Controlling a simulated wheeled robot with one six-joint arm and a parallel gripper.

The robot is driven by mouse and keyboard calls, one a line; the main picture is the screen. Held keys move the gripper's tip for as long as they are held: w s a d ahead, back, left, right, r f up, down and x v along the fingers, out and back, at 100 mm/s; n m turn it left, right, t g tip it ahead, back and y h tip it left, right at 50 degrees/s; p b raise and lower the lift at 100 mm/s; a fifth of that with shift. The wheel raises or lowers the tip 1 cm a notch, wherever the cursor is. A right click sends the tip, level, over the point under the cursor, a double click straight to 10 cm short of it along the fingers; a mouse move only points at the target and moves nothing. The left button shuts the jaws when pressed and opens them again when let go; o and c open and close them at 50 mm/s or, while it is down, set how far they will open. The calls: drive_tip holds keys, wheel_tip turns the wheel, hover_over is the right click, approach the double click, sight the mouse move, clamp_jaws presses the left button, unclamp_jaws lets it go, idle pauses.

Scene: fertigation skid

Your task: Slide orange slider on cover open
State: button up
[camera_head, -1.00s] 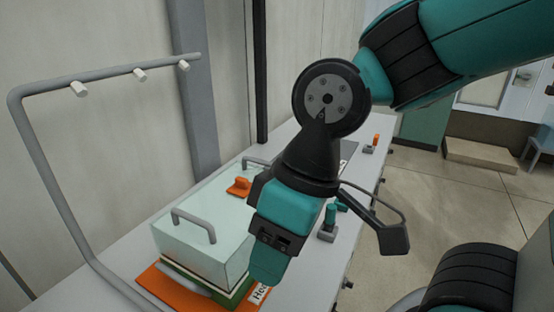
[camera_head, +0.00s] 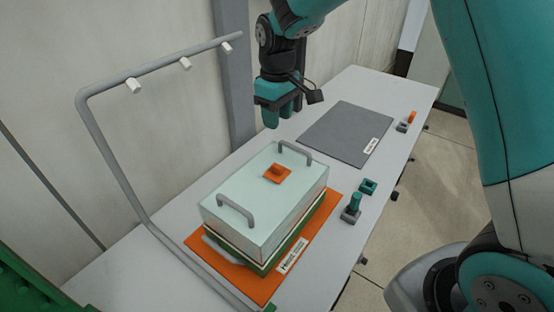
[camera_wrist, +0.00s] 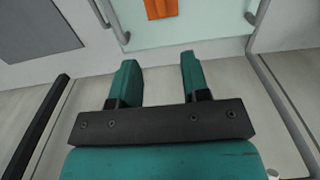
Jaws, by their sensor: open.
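The clear pale cover (camera_head: 252,197) is a box with two grey handles, standing over a green-edged base on an orange mat (camera_head: 222,262). The orange slider (camera_head: 278,174) sits on the cover's top, between the handles; it also shows in the wrist view (camera_wrist: 161,8), cut by the top edge. My gripper (camera_head: 277,118) is above the table behind the cover, apart from the slider. In the wrist view its two teal fingers (camera_wrist: 158,80) are apart with nothing between them.
A grey pipe frame with white nozzles (camera_head: 185,63) stands left of the cover. A flat grey mat (camera_head: 345,134) lies behind and right. Small teal fittings (camera_head: 353,203) and an orange-topped fitting (camera_head: 407,122) line the right edge. A wall and grey post are behind.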

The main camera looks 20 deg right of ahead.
sight(277, 165)
wheel_tip(277, 165, down, 16)
drive_tip(key=p, duration=0.4)
drive_tip(key=shift+r, duration=0.15)
drive_tip(key=shift+c, duration=0.2)
drive_tip(key=shift+s+a, duration=0.1)
clamp_jaws()
